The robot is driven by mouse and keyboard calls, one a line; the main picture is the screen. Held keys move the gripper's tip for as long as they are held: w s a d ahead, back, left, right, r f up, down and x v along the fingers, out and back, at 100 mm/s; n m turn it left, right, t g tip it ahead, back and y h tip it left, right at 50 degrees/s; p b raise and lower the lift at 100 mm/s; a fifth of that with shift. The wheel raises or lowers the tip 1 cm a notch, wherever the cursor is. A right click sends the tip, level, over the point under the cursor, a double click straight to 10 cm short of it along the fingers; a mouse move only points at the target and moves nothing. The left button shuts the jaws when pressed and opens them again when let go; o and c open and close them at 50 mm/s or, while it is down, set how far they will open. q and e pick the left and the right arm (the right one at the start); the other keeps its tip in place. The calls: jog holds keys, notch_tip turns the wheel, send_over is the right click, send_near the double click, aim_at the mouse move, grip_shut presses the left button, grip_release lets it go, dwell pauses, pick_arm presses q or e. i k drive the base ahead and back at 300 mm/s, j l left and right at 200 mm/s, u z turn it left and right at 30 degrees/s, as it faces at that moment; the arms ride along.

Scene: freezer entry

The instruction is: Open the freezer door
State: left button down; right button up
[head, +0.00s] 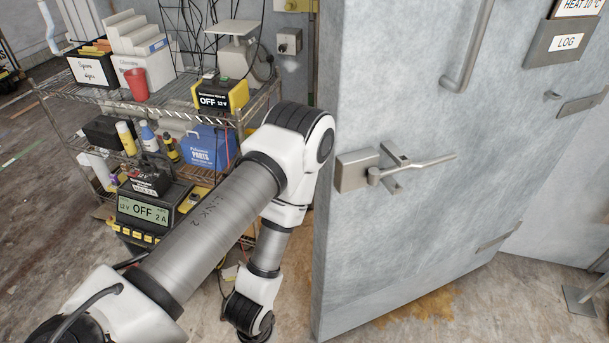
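The freezer door (430,90) is a large grey metal slab filling the right half of the head view. Its left edge stands out toward me from the wall behind, so it looks ajar; my arm hides part of that edge and the opening cannot be seen. A lever handle (415,168) on a square plate sits near this edge, pointing right. A vertical pull bar (468,50) is higher up. My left arm reaches in from the lower left and bends down beside the door edge. Its wrist shows at the bottom, but the gripper is out of frame. My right gripper is not in view.
A wire shelf rack (180,105) with boxes, a red cup (137,84), bottles and battery chargers (150,212) stands left, behind my arm. A log holder (566,42) is on the door. A metal foot (585,300) stands at the lower right. Floor before the door is clear.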

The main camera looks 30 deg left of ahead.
aim_at(504, 86)
jog(key=i+j+u, duration=0.1)
jog(key=u, duration=0.35)
jog(key=i+u, duration=0.15)
jog(key=u, duration=0.25)
jog(key=i+j+u, duration=0.25)
jog(key=i+z, duration=0.15)
jog(key=z, duration=0.25)
jog(key=i+z, duration=0.1)
jog(key=z, duration=0.25)
jog(key=i+z, duration=0.15)
jog(key=z, duration=0.25)
jog(key=j, duration=0.05)
